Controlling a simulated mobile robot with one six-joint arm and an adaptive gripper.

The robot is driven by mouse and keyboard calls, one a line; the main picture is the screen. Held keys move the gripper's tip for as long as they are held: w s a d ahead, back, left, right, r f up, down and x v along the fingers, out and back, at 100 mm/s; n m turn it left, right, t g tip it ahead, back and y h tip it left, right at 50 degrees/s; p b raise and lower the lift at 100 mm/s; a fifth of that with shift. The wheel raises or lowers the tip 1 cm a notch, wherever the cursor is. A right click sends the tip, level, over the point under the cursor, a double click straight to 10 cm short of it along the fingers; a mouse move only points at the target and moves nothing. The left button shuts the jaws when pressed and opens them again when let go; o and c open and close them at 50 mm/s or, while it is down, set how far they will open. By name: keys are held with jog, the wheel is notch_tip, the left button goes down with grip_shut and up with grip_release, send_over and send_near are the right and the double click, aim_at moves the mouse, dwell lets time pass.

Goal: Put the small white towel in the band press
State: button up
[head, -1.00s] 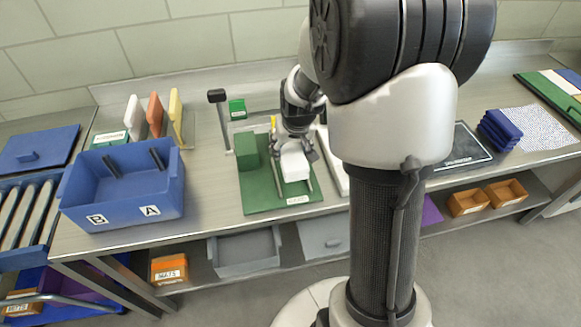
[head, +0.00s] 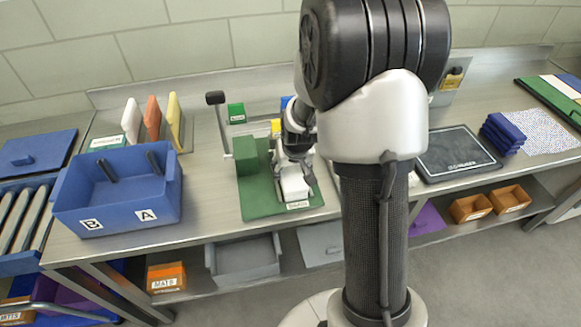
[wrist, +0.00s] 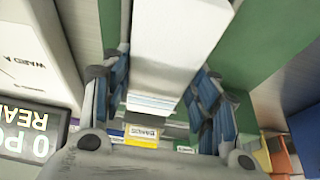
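The small white towel (head: 294,186) is a folded white block. My gripper (head: 295,166) is shut on it, with a finger on each side, at the front of the band press. The press is a green base (head: 255,206) with an upright green block (head: 246,156) at its back left and a label at its front edge. In the wrist view the white towel (wrist: 175,50) lies between the blue-padded fingers of my gripper (wrist: 160,78), with green surface (wrist: 270,40) beside it. I cannot tell whether the towel touches the base.
A blue bin (head: 120,205) marked A and B stands left of the press. White, orange and yellow upright pieces (head: 152,118) stand behind it. A black-topped plate (head: 455,153) and folded blue cloths (head: 502,133) are at right. My arm hides part of the bench.

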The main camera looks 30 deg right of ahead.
jog(key=o, duration=0.4)
jog(key=shift+r, duration=0.25)
jog(key=s+a+r+p, duration=0.1)
jog(key=s+a+r, duration=0.25)
jog(key=r, duration=0.35)
jog(key=s+a+r+n+p, duration=0.1)
jog(key=s+a+r+p, duration=0.1)
jog(key=s+r, duration=0.35)
jog(key=s+a+r+p, duration=0.1)
jog(key=s+a+r, duration=0.2)
jog(key=r, duration=0.5)
jog(key=s+a+r, duration=0.1)
jog(key=s+a, duration=0.1)
jog(key=s, duration=0.2)
jog(key=s+a+r+n, duration=0.1)
jog(key=s, duration=0.4)
jog(key=s+a+r+n+y, duration=0.1)
jog(key=s+a, duration=0.1)
jog(key=s, duration=0.2)
jog(key=shift+s+a+r, duration=0.2)
jog(key=shift+s+a, duration=0.15)
jog(key=shift+s, duration=0.05)
